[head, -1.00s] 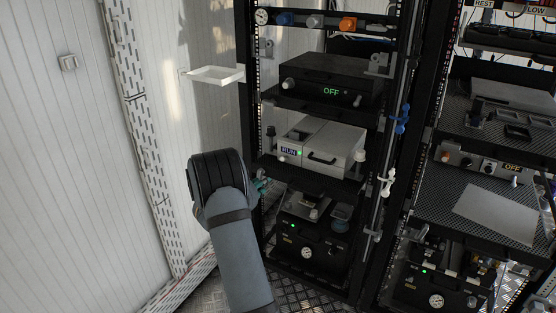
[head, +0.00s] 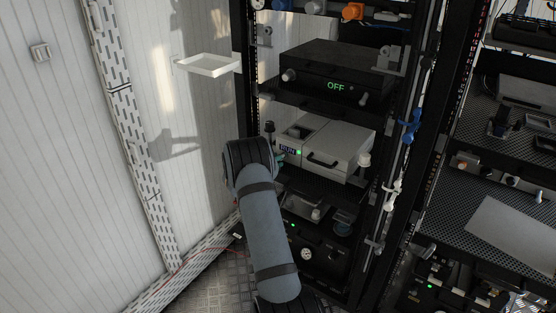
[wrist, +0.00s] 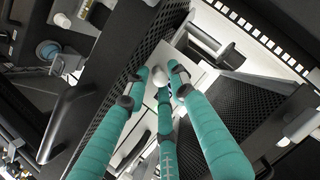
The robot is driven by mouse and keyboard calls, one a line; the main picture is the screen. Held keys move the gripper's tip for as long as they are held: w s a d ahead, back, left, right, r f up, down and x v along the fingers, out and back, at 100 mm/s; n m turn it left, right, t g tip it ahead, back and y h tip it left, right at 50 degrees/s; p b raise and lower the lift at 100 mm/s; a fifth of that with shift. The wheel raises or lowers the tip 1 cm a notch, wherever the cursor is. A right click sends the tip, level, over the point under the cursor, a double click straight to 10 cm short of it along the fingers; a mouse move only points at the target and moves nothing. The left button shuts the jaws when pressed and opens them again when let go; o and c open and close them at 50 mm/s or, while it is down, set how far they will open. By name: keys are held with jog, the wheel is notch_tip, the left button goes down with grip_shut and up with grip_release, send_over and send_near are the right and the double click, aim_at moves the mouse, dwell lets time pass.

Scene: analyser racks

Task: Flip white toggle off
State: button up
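The white unit (head: 336,140) sits on a middle shelf of the rack, with a lit green RUN display (head: 288,149). A small whitish knob (wrist: 158,76), perhaps the toggle, shows between my fingertips in the wrist view. Whether it is up or down is not clear. My gripper (wrist: 160,80) has teal fingers standing apart around the knob; contact cannot be told. In the head view my gripper (head: 281,156) is at the unit's left front, mostly hidden behind my arm. A white valve-like handle (head: 393,192) is on the rack's right post.
A black unit reading OFF (head: 335,82) is on the shelf above. A dark gauge unit (head: 306,254) is below. A blue valve handle (head: 410,125) is on the right post. A white tray (head: 208,65) juts from the left wall. A second rack (head: 480,170) stands at right.

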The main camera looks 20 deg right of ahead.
jog(key=shift+c, duration=1.3)
grip_shut()
